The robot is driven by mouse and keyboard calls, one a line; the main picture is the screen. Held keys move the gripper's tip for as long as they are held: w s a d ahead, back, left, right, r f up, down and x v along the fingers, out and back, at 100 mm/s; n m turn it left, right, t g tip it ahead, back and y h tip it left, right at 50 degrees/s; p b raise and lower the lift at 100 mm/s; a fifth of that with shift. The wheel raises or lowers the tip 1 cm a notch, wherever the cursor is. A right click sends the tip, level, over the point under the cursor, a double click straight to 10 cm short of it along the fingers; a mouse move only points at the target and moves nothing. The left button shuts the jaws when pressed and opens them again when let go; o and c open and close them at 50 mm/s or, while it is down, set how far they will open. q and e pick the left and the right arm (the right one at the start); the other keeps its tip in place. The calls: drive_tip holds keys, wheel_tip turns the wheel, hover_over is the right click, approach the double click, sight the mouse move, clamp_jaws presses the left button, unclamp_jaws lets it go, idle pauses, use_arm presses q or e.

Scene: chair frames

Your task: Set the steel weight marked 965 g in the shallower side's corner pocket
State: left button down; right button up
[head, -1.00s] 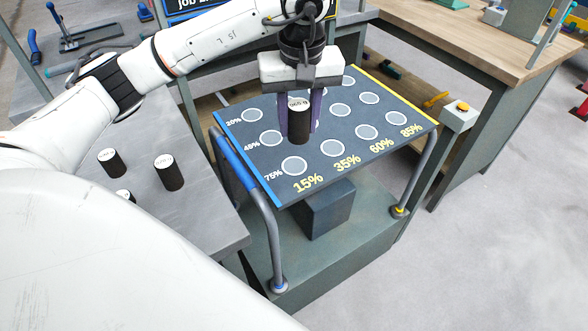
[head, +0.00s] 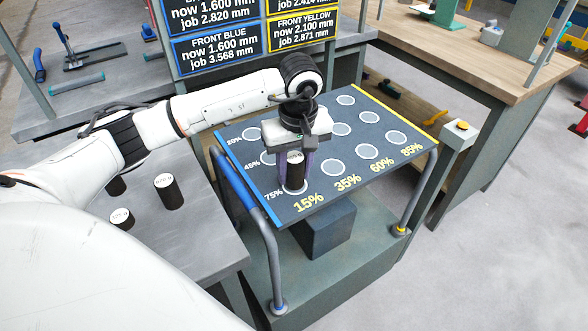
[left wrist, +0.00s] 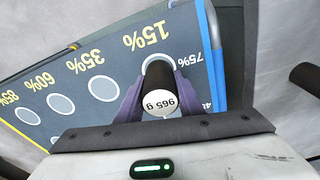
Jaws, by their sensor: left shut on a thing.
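The dark steel weight with a white top (head: 295,170) is between the purple fingers of my left gripper (head: 296,172), which is shut on it. Its label reads 965 g in the left wrist view (left wrist: 157,103). The weight is upright at the front-left corner pocket (left wrist: 160,60), by the 15% and 75% marks on the dark board (head: 325,185). The pocket's ring shows around its lower end; I cannot tell whether it touches the bottom. The sign (head: 218,50) reads front blue now 1.600 mm, front yellow now 2.100 mm. My right gripper is not in view.
Several other weights (head: 170,192) stand on the grey table (head: 205,235) at left. The board has a blue left edge, a yellow right edge (head: 397,112) and several empty ringed pockets (head: 368,152). Curved rails (head: 265,235) flank the cart. A post with a yellow button (head: 462,126) stands right.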

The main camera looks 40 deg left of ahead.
use_arm(q)
drive_tip(key=shift+f, duration=0.15)
drive_tip(key=c, duration=1.7)
unclamp_jaws()
drive_tip(key=shift+f, duration=0.2)
drive_tip(key=o, duration=0.5)
drive_tip(key=shift+r, duration=0.1)
